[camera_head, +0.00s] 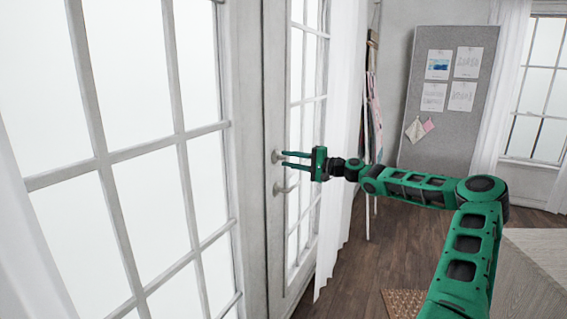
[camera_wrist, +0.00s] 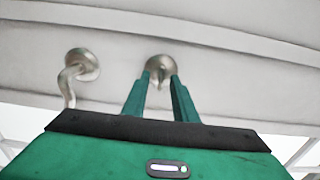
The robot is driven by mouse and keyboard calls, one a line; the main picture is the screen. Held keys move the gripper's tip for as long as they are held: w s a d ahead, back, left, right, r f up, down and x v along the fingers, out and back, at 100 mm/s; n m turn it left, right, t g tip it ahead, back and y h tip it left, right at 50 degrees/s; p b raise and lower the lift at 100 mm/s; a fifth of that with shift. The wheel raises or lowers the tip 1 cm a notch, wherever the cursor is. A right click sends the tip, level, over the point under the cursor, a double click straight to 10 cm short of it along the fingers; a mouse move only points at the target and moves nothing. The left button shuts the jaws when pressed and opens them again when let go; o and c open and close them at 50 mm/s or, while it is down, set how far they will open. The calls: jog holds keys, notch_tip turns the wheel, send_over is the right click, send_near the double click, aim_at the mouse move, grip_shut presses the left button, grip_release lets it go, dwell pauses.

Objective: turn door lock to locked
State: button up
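The door lock (camera_head: 277,156) is a small round metal piece on the white door's frame, above the door handle (camera_head: 284,188). In the wrist view the lock (camera_wrist: 160,63) is a round brushed-metal plate with a small turn piece at its middle. My gripper (camera_head: 284,159) reaches to the lock from the right. Its two green fingers are apart and empty. In the wrist view the fingertips (camera_wrist: 161,80) overlap the lower part of the lock, one on each side of the turn piece. I cannot tell if they touch it.
The curved door handle also shows in the wrist view (camera_wrist: 70,80), to the left of the fingers. A white curtain (camera_head: 341,130) hangs just behind my gripper. A grey pin board (camera_head: 447,110) stands farther back. The wooden floor (camera_head: 390,245) is open in the middle.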

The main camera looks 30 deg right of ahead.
jog(key=shift+w+a, duration=0.35)
jog(key=shift+w, duration=0.15)
